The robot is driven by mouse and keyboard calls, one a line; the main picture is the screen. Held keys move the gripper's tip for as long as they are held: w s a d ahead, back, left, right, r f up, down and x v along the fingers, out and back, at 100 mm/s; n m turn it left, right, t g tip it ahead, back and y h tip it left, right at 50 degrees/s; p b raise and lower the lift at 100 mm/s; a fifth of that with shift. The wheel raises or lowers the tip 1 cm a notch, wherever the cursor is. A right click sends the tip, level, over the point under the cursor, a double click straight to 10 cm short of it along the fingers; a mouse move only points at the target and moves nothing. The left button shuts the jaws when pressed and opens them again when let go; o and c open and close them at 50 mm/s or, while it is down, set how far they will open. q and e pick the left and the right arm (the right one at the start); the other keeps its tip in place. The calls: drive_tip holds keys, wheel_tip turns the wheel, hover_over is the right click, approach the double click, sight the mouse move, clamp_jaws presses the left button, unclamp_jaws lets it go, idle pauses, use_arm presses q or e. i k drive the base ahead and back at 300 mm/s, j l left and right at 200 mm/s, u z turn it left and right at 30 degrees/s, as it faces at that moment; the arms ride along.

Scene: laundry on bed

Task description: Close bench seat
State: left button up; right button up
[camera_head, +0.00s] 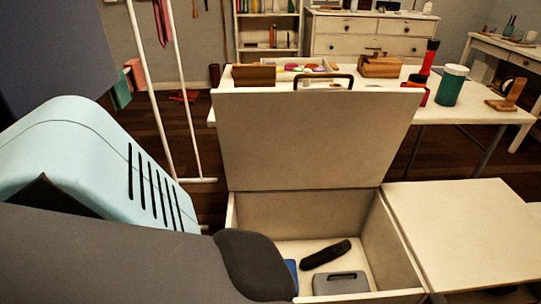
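The bench seat's lid (310,140) stands raised, nearly upright, at the back of the open bench box (395,255). A dark handle (323,77) shows at the lid's top edge. Inside the box lie a black elongated object (325,254), a grey case with a handle (341,283) and a partly hidden blue object (290,272). A flat, closed section (462,230) adjoins the box on the right. Neither gripper can be seen. A large dark grey shape, possibly part of my arm, covers the lower left and hides the box's front left corner.
A light blue slotted object (85,160) stands left of the box, beside a white pole frame (155,90). Behind the lid, a white table (465,105) holds a green cup (450,86), a red flashlight (429,60) and wooden items. A dresser (370,35) stands farther back.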

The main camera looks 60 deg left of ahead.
sight(294, 138)
drive_tip(key=u, duration=1.7)
drive_tip(key=i+l, duration=0.3)
drive_tip(key=i, duration=0.15)
